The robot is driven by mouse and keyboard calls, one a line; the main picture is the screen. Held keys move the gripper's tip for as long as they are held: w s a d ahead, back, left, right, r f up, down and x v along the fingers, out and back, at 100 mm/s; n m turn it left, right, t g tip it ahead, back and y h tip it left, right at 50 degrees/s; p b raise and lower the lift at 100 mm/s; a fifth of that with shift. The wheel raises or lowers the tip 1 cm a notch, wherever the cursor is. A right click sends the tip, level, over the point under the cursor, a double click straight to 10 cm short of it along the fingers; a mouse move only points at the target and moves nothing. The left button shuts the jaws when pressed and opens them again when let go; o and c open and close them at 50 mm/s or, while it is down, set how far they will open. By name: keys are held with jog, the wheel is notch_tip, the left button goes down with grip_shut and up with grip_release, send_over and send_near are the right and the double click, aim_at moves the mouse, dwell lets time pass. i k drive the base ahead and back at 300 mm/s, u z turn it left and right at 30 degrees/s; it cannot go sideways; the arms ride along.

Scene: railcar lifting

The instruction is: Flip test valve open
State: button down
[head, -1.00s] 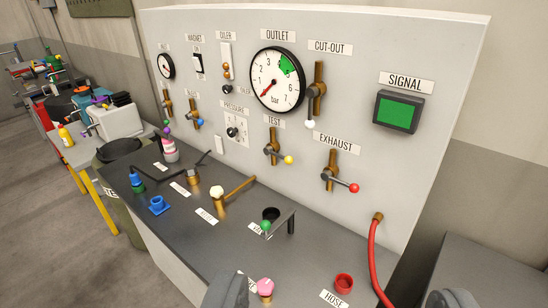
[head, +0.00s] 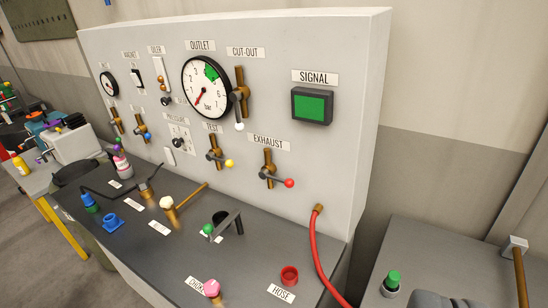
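The test valve (head: 214,153) is on the upright grey panel (head: 345,160), below the TEST label (head: 212,127). It has a vertical brass body and a grey lever with a yellow knob (head: 229,163). The lever points right, across the body. The other finger is out of sight. The visible finger is well apart from the valve, and the gripper seems open, holding nothing visible.
The exhaust valve (head: 268,169) with a red knob is right of the test valve. The cut-out valve (head: 239,97) is above. A dark bench top (head: 250,255) below carries several fittings and levers. A red hose (head: 314,250) hangs at the right. The signal lamp (head: 312,106) is green.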

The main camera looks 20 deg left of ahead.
aim_at(210, 156)
jog(key=z, duration=1.6)
jog(key=k, duration=1.2)
jog(key=u, duration=2.3)
jog(key=i, duration=1)
jog(key=u, duration=0.05)
